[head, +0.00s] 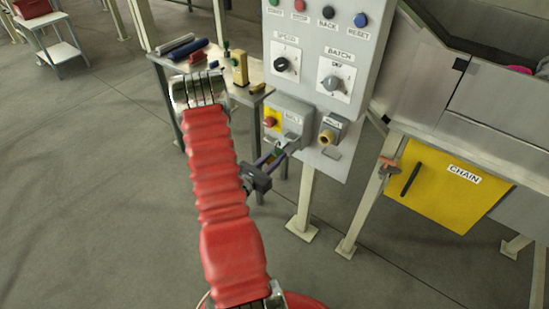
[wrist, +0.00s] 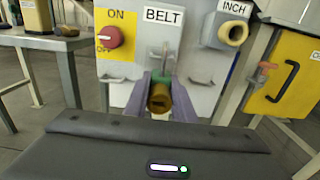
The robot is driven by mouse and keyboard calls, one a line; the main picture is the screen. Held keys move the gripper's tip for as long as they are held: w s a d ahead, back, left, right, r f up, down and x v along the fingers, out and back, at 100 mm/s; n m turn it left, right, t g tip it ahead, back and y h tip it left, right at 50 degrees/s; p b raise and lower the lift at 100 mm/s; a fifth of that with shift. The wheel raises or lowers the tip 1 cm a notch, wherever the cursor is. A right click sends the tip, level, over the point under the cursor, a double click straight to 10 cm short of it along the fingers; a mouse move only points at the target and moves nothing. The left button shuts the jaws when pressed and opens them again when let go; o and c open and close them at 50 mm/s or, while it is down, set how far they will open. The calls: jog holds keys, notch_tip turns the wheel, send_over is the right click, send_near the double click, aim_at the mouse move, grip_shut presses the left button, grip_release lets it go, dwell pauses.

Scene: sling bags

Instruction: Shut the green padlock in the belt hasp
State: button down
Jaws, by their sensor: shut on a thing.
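The padlock (wrist: 160,97) sits between my gripper's two purple fingers in the wrist view. Its brass-coloured end faces the camera, with a little green showing above it. My gripper (wrist: 160,86) is shut on it, just in front of the grey box marked BELT (wrist: 139,62). The belt hasp (wrist: 161,54) is a grey metal piece right above the padlock; whether the shackle passes through it I cannot tell. In the head view my gripper (head: 280,152) reaches the lower front of the BELT box (head: 294,121), and the padlock is mostly hidden there.
A red knob (wrist: 115,37) on a yellow ON/OFF plate is left of the hasp. The INCH box (wrist: 214,31) with its brass-coloured ring is to the right. A yellow CHAIN panel (head: 440,190) stands farther right. A bench (head: 254,97) with loose items is behind left.

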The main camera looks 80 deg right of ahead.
aim_at(287, 147)
jog(key=shift+x, duration=3.45)
jog(key=shift+f, duration=0.1)
dwell(0.4)
jog(key=c, duration=1.4)
grip_release()
jog(key=shift+o, duration=0.5)
jog(key=shift+a, duration=0.1)
jog(key=o, duration=0.5)
jog(key=shift+o, duration=0.2)
jog(key=shift+a, duration=0.1)
jog(key=shift+v, duration=3.4)
